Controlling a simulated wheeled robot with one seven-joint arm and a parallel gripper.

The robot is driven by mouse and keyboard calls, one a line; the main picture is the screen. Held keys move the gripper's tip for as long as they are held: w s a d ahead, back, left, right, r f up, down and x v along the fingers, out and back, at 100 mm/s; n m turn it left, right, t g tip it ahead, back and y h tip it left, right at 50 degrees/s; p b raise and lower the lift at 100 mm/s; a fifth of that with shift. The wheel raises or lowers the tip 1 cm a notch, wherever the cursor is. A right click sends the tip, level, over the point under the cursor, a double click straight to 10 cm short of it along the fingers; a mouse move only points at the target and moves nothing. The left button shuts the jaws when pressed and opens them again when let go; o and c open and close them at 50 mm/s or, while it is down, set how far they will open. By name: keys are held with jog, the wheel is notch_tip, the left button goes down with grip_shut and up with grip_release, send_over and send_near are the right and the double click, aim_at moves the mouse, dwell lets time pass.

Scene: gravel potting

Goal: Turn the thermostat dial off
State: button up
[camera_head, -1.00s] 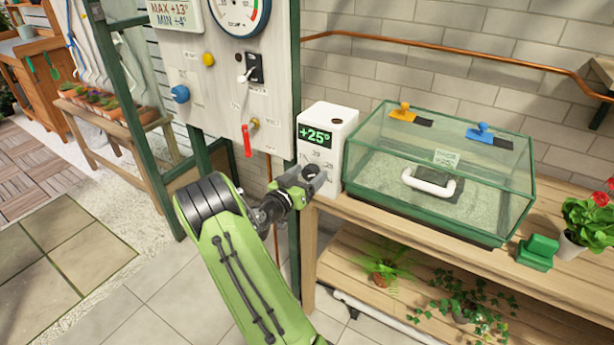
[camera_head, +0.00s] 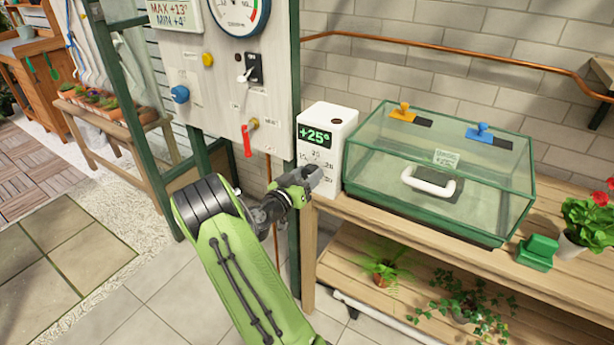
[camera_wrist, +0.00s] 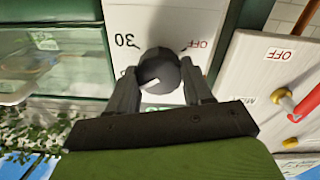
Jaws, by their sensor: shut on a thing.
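The thermostat (camera_head: 327,130) is a white box with a green "+25°" display (camera_head: 314,137). It stands at the left end of the wooden bench. In the wrist view its dark round dial (camera_wrist: 158,72) has a white pointer mark on its lower left edge. A "30" label lies up and left of the dial and an "OFF" label lies up and right, with the pointer on neither. My gripper (camera_wrist: 160,82) is shut on the dial, one finger on each side. In the head view my gripper (camera_head: 312,180) is at the front of the box and hides the dial.
A glass case (camera_head: 440,170) with a white handle stands right of the thermostat. A white panel (camera_head: 222,90) on the left carries a blue knob, a switch and a red lever (camera_head: 247,141). A green block (camera_head: 537,252) and a flowering pot are at the right.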

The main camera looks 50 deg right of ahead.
jog(key=n, duration=0.4)
jog(key=n+p, duration=0.1)
jog(key=n, duration=0.3)
jog(key=shift+w+n, duration=0.1)
jog(key=shift+n, duration=0.3)
jog(key=n+p, duration=0.3)
jog(key=n, duration=0.1)
jog(key=shift+n, duration=0.3)
jog(key=n+p, duration=0.2)
jog(key=n, duration=0.2)
jog(key=shift+f+n+p, duration=0.1)
jog(key=shift+n+p, duration=0.2)
jog(key=shift+p, duration=0.1)
jog(key=n+p, duration=0.3)
jog(key=n, duration=0.1)
jog(key=shift+n+t, duration=0.3)
jog(key=shift+t, duration=0.1)
jog(key=n+p, duration=0.3)
jog(key=n, duration=0.1)
jog(key=shift+f+n, duration=0.1)
jog(key=shift+n, duration=0.3)
jog(key=n+p, duration=0.2)
jog(key=n, duration=0.2)
jog(key=shift+p, duration=0.35)
jog(key=shift+s+f+n+p, duration=0.1)
jog(key=shift+n+p, duration=0.35)
jog(key=shift+n, duration=0.6)
jog(key=shift+s+f+n+p, duration=0.1)
jog(key=shift+n+p, duration=0.35)
jog(key=shift+n, duration=0.6)
